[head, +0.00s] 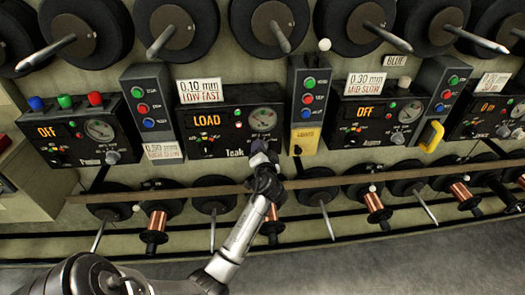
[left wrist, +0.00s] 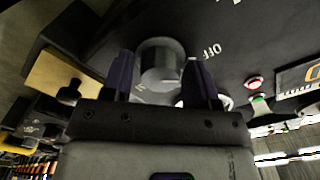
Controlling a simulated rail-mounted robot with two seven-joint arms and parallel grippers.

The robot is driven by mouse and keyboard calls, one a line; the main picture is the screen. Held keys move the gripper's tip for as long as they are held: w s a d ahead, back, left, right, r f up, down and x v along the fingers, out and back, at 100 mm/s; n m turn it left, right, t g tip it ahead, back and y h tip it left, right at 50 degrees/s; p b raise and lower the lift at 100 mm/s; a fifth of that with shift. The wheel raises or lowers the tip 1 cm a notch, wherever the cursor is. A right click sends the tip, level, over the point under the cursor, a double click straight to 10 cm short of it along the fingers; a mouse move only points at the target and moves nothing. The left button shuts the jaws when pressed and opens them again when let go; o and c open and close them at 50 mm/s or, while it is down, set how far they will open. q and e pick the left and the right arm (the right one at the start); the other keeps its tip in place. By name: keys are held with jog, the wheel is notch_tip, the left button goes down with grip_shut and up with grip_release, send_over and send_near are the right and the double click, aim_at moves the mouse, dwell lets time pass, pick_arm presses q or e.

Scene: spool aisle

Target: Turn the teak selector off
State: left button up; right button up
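The Teak panel (head: 222,140) is the black unit left of centre in the head view, and its orange display (head: 207,121) reads LOAD. My left gripper (head: 262,150) is at the panel's lower right, below the round gauge (head: 263,118), and hides the selector there. In the left wrist view the selector (left wrist: 160,60) is a grey round knob between the two dark fingers of my left gripper (left wrist: 158,85). The fingers are apart, one on each side of it, with slim gaps showing. An OFF mark (left wrist: 212,50) is on the panel beside the knob. My right gripper is not in view.
Similar panels stand on both sides, with OFF on the left panel's display (head: 47,131) and the right panel's display (head: 368,113). A button box (head: 303,90) is just right of the Teak panel. A rail (head: 330,180) and several spools run below.

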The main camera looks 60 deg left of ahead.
pick_arm(q)
jog(key=shift+o, duration=0.8)
jog(key=p+v, duration=0.2)
jog(key=v, duration=1.1)
jog(key=shift+s+d, duration=0.2)
jog(key=shift+d, duration=0.15)
